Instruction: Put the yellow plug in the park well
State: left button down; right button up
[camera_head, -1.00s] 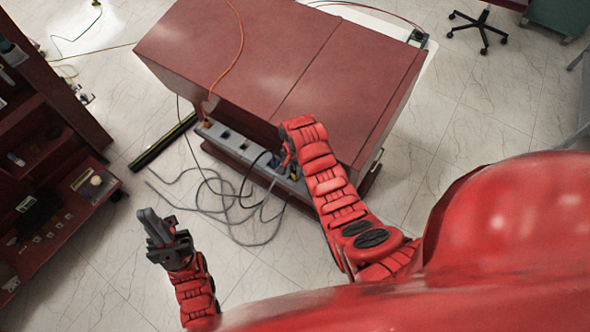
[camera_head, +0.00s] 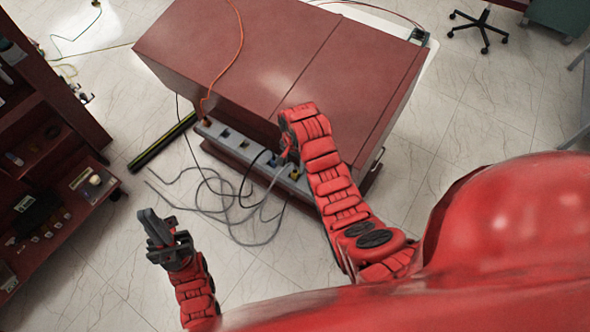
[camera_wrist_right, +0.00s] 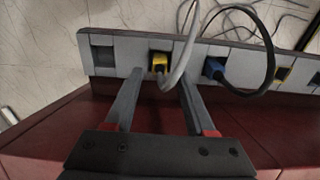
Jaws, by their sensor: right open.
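The yellow plug (camera_wrist_right: 159,61), with a grey cable, sits in the grey panel (camera_wrist_right: 222,51) in the right wrist view. To its left is a square dark recess (camera_wrist_right: 103,58), possibly the park well. My right gripper (camera_wrist_right: 161,80) is open, its fingertips on either side of the plug's front and cable. I cannot tell whether they touch it. In the head view the right gripper is mostly hidden by its own arm, at the panel (camera_head: 240,147). My left gripper (camera_head: 160,228) is over the floor, away from the panel; its jaw state is unclear.
A blue plug (camera_wrist_right: 213,68) with a black looped cable is right of the yellow one. Loose grey cables (camera_head: 215,195) lie on the floor before the red cabinet (camera_head: 285,60). An orange cable (camera_head: 238,55) crosses its top. Shelves (camera_head: 45,150) stand at left.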

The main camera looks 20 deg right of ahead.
aim_at(295, 171)
notch_tip(295, 171, up, 2)
jog(key=shift+w+r, duration=0.15)
notch_tip(295, 171, up, 6)
jog(key=p, duration=0.5)
jog(key=shift+p, duration=0.35)
jog(key=shift+s, duration=0.2)
